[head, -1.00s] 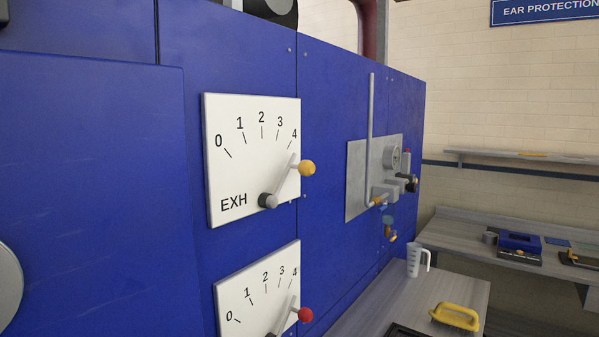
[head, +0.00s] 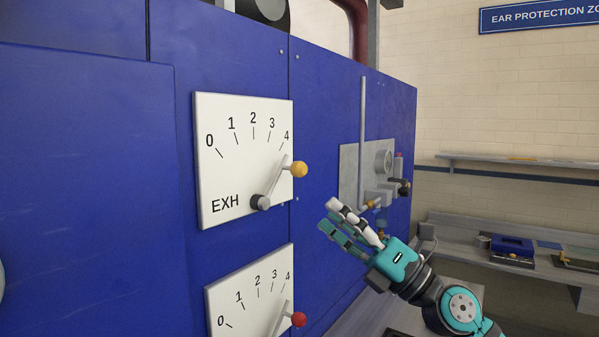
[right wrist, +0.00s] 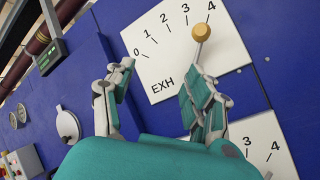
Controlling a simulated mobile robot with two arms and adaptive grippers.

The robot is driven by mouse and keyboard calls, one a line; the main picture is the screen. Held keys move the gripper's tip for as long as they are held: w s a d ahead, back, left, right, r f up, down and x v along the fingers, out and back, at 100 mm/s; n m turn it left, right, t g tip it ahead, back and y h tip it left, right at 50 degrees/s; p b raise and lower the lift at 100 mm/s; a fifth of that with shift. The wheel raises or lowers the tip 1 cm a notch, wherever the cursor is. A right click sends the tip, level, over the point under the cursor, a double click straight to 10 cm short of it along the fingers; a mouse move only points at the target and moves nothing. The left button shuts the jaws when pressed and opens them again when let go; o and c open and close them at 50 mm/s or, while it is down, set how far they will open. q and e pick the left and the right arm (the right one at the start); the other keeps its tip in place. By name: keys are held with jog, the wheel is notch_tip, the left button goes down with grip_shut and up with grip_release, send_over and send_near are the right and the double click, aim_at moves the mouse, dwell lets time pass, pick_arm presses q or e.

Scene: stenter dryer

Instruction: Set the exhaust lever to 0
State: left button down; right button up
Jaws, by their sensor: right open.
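The exhaust lever has a yellow knob (head: 299,169) on a grey arm that turns on a dark hub (head: 260,202). It points at about 4 on the white EXH dial plate (head: 222,180), marked 0 to 4. In the right wrist view the yellow knob (right wrist: 202,32) shows at the top, beyond the fingers, near the 4. My right gripper (head: 333,215) is open and empty, to the lower right of the knob and apart from it. In the right wrist view its two fingers (right wrist: 158,85) are spread, with part of the dial plate between and behind them. My left gripper is not in view.
A second dial plate (head: 243,297) with a red knob (head: 299,320) sits just below the EXH plate. A grey plate with fittings (head: 352,165) is farther along the blue panel. A workbench with a blue item (head: 512,245) stands at the right.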

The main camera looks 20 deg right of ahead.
notch_tip(320, 180, up, 4)
jog(key=d+n+g+h, duration=0.2)
jog(key=d+n+g, duration=0.15)
jog(key=n, duration=0.35)
jog(key=n+h, duration=0.1)
jog(key=h, duration=0.3)
send_near(305, 169)
jog(key=p+x, duration=0.7)
jog(key=x, duration=0.3)
jog(key=shift+p, duration=0.35)
jog(key=shift+w+a+f, duration=0.15)
jog(key=shift+w+a, duration=0.2)
jog(key=shift+w, duration=0.15)
jog(key=shift+c, duration=0.4)
grip_shut()
